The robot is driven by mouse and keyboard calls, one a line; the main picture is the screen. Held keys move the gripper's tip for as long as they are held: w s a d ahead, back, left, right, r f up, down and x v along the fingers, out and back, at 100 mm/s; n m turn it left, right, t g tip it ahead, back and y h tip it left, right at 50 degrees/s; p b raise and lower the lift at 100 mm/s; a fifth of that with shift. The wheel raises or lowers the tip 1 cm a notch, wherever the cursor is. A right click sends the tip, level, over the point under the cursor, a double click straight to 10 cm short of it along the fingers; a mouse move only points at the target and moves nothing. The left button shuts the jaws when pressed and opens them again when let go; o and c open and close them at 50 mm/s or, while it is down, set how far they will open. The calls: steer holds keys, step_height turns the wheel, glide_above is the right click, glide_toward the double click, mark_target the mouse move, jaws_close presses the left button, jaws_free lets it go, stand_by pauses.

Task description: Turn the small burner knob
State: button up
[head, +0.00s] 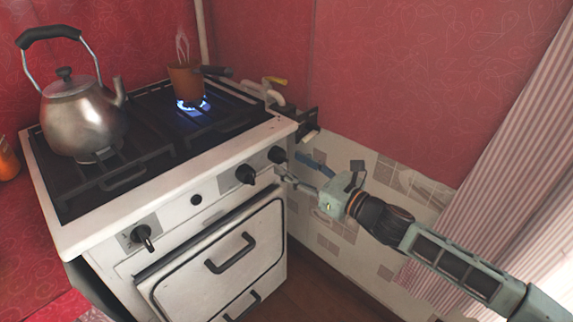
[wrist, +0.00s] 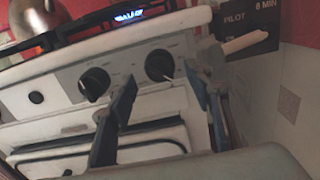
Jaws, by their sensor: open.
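The white stove's front panel has a black knob (wrist: 160,65) at its right end, which shows between my fingertips in the wrist view. It is also in the head view (head: 277,155). A second black knob (wrist: 94,84) is to its left, also in the head view (head: 245,174). A third knob (head: 145,237) is at the far left of the panel. I cannot tell which one is the small burner's. My gripper (head: 293,170) is open and empty, in front of the right-end knob. Its fingers (wrist: 163,80) appear apart from the knob; contact is unclear.
A steel kettle (head: 84,115) stands on the left of the hob. An orange pot (head: 186,84) steams over a blue flame at the back. A black box marked PILOT (wrist: 245,40) with a pale lever is right of the panel. A tiled wall (head: 340,215) is close on the right.

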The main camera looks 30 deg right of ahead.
mark_target(276, 155)
steer(key=shift+x, duration=1.3)
steer(key=c, duration=1.2)
